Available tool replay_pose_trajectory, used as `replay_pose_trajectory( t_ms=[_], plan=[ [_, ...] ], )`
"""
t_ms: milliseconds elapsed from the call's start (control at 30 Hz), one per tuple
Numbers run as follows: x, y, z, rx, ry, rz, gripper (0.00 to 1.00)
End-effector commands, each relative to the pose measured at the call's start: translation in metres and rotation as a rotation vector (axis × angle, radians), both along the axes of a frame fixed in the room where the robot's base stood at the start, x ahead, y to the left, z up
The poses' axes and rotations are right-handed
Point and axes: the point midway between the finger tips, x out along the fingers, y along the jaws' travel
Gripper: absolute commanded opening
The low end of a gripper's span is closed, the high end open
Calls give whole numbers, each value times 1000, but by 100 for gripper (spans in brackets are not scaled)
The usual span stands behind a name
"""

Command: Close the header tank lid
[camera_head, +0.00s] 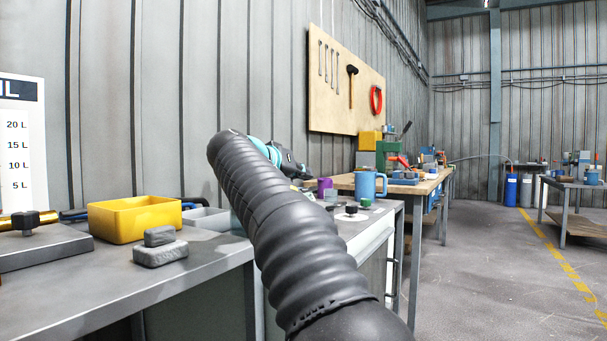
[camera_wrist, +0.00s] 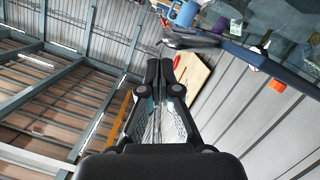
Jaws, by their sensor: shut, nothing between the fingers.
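My gripper (camera_wrist: 159,72) is shut and empty in the wrist view, its two black fingers together. In the body view its dark end (camera_head: 292,163) shows just past my black-sleeved arm, raised above the benches. No open tank mouth shows clearly, and my arm hides part of the bench.
A yellow bin (camera_head: 135,220) and two grey blocks (camera_head: 160,254) stand on the near bench (camera_head: 95,290). A blue mug (camera_head: 369,187) and a purple cup (camera_head: 324,187) stand beyond my arm. A tool board (camera_head: 332,90) hangs on the wall. The floor at right (camera_head: 490,290) is clear.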

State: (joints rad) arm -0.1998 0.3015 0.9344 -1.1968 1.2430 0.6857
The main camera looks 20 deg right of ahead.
Motion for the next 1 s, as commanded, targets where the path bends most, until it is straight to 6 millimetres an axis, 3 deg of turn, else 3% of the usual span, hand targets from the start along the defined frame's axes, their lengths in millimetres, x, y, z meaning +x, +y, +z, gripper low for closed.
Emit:
replay_pose_trajectory(
  t_ms=[33, 167, 200, 400, 633, 867, 1000],
  plan=[
    [1, 2, 14, 0, -1, 1, 0],
    [3, 5, 34, 0, 0, 2, 0],
    [-4, 14, 28, 0, -1, 6, 0],
    [-31, 47, 37, 1, -3, 8, 0],
    [-52, 72, 45, 0, -1, 6, 0],
    [-63, 77, 44, 6, 20, 14, 0],
    [-79, 63, 27, 38, 114, 64, 0]
  ],
)
